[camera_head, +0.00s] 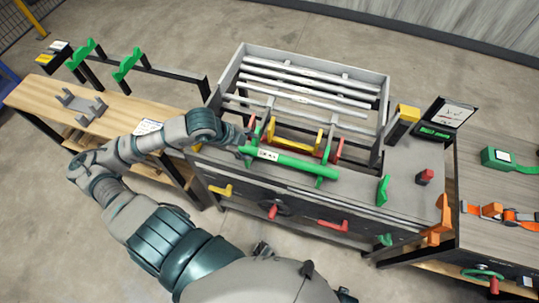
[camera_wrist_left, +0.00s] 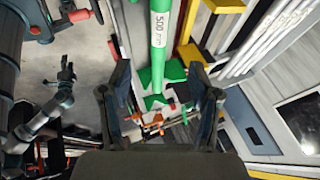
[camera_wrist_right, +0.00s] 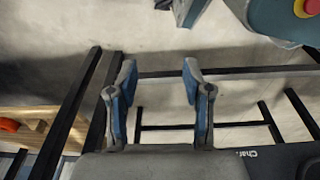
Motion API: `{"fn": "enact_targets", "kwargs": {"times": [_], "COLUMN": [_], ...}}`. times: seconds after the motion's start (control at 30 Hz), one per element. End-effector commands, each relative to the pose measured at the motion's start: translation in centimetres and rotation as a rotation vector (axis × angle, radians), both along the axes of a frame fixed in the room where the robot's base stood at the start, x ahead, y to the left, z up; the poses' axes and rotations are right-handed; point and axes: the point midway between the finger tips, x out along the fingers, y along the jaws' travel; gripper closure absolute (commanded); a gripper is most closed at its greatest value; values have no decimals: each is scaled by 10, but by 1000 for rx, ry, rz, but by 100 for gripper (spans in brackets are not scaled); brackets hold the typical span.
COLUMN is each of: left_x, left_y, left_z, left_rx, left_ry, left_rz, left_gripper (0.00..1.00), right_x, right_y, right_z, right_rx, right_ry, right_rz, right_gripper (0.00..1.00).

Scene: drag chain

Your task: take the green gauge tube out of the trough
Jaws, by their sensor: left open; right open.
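The green gauge tube (camera_head: 292,163) lies across green supports at the front of the grey-framed trough (camera_head: 240,60). Its white label reads "500 mm" in the left wrist view, where the tube (camera_wrist_left: 159,60) runs down the middle of the picture. My left gripper (camera_head: 243,142) is at the tube's left end in the head view. In its wrist view the open fingers (camera_wrist_left: 158,72) stand one on each side of the tube's line; the depth between them is unclear. My right gripper (camera_wrist_right: 158,68) is open and empty, over floor and dark frame bars, away from the tube.
Yellow and red parts (camera_head: 300,138) sit just behind the tube. Long pale rods (camera_head: 305,75) lie in the frame behind. Another table (camera_head: 480,165) stands right.

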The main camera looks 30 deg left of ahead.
Motion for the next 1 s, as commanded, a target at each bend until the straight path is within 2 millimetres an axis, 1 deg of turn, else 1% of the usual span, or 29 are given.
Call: {"fn": "enact_targets", "kwargs": {"times": [0.03,0.33,0.4,0.57,0.77,0.83,1.0], "left_x": [4,26,30,34,46,51,54], "left_y": [-2,-18,-21,-24,-29,-31,-33], "left_z": [-8,-52,-59,-67,-95,-103,-110], "left_rx": [-3,-6,-3,-2,-3,-5,-3], "left_ry": [-1,0,1,0,1,0,-1], "left_rz": [1,-1,-1,-1,-1,-1,-1], "left_gripper": [38,38,38,38,38,38,38], "right_x": [1,6,7,8,7,8,16], "right_y": [1,1,1,1,1,1,2], "right_z": [1,11,13,15,15,19,27], "right_rx": [0,0,0,-1,-1,-1,2], "right_ry": [-1,-2,-3,-4,4,2,-15], "right_rz": [-1,-2,-2,-3,-3,-3,-4], "right_gripper": [50,50,50,50,50,50,50]}}
